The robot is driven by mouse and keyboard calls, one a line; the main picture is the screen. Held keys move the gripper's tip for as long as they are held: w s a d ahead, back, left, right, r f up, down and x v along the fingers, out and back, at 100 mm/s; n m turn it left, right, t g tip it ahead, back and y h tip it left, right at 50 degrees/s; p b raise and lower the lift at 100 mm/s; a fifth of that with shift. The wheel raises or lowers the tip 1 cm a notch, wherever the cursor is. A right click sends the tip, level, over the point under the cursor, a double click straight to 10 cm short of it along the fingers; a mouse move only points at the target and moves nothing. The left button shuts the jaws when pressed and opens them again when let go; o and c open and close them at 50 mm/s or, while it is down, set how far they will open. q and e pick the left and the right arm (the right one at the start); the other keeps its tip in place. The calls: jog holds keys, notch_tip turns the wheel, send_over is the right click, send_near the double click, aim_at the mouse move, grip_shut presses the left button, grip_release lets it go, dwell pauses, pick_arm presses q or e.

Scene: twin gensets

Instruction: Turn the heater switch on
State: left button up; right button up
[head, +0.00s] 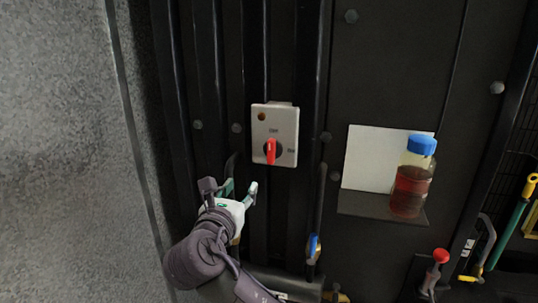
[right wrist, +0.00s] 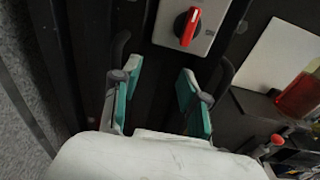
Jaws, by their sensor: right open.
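The heater switch is a grey box (head: 275,134) on the dark ribbed panel, with a red knob (head: 270,151) on a black dial. In the head view the red handle stands upright, pointing at the upper label; another label sits to its right. A dark amber lamp is at the box's upper left. The red knob (right wrist: 187,27) also shows at the top of the right wrist view. My right gripper (head: 229,188) is open and empty, below and left of the box, apart from it. Its teal-padded fingers (right wrist: 158,85) are spread. My left gripper is not in view.
A blue-capped bottle of red liquid (head: 411,180) stands on a small shelf at the right, before a white plate (head: 370,158). A blue-handled valve (head: 313,246) is below the box. A red knob (head: 440,256) and coloured handles are lower right. A grey wall (head: 60,130) fills the left.

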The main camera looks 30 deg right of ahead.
aim_at(270, 151)
jog(key=s+d+r+h, duration=0.1)
jog(key=s+r, duration=0.3)
jog(key=p+x, duration=0.1)
jog(key=x, duration=1.3)
jog(key=shift+a, duration=0.1)
jog(key=shift+c, duration=0.4)
grip_shut()
